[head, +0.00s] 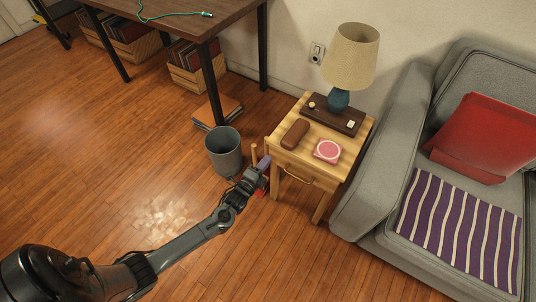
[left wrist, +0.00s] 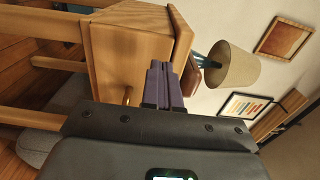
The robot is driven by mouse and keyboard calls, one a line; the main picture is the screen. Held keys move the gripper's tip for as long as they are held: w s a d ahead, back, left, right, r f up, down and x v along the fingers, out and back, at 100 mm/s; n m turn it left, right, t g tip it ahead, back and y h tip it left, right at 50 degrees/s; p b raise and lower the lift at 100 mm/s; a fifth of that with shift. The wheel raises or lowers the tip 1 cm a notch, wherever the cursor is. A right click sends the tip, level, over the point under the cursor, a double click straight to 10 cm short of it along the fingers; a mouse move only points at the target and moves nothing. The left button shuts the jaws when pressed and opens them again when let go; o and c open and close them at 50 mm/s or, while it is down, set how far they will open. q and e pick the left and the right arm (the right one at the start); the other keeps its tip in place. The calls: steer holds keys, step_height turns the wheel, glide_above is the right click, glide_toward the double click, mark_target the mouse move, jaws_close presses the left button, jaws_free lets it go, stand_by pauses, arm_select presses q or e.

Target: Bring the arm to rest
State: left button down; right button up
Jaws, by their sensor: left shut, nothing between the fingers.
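My left arm reaches in from the lower left in the head view. Its gripper (head: 262,167) is beside the left side of the wooden side table (head: 345,172), low near the tabletop's left edge. In the left wrist view the gripper's purple fingers (left wrist: 164,85) are together, with nothing between them. They point toward the table (left wrist: 138,35), which appears turned on its side in that view. I cannot tell whether the fingers touch the table. My right gripper is in neither view.
A grey bin (head: 224,152) stands just left of my left gripper. On the table are a lamp (head: 350,57), a brown case (head: 295,133) and a pink-and-white item (head: 327,151). A grey sofa (head: 382,150) stands right of it. Open wooden floor (head: 90,170) lies left.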

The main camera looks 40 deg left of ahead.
arm_select(q)
steer(key=shift+s+d+p, duration=0.65)
steer(key=shift+s+p, duration=1.3)
steer(key=shift+s, duration=3.35)
steer(key=s+d+r+n+g+h+p, duration=0.1)
steer(key=s+d+r+n+g+p, duration=0.15)
steer(key=r+p, duration=0.45)
steer(key=s+d+r+n+g+p, duration=0.15)
steer(key=d+r+p, duration=0.3)
steer(key=r, duration=0.55)
steer(key=s+d+r+n+g+h+p, duration=0.1)
steer(key=s+d+r+n+g+p, duration=0.15)
steer(key=r+p, duration=0.45)
steer(key=s+d+r+n+g, duration=0.1)
steer(key=s+r+n+g, duration=0.25)
steer(key=s, duration=0.25)
steer(key=s+d+r+n+g, duration=0.1)
steer(key=s+r+n+g, duration=0.2)
steer(key=s+n+g, duration=0.25)
step_height(320, 180, up, 38)
steer(key=t+p, duration=0.1)
steer(key=p, duration=3.7)
steer(key=shift+s+d+m, duration=0.15)
steer(key=shift+s+m, duration=0.15)
steer(key=shift+m, duration=0.05)
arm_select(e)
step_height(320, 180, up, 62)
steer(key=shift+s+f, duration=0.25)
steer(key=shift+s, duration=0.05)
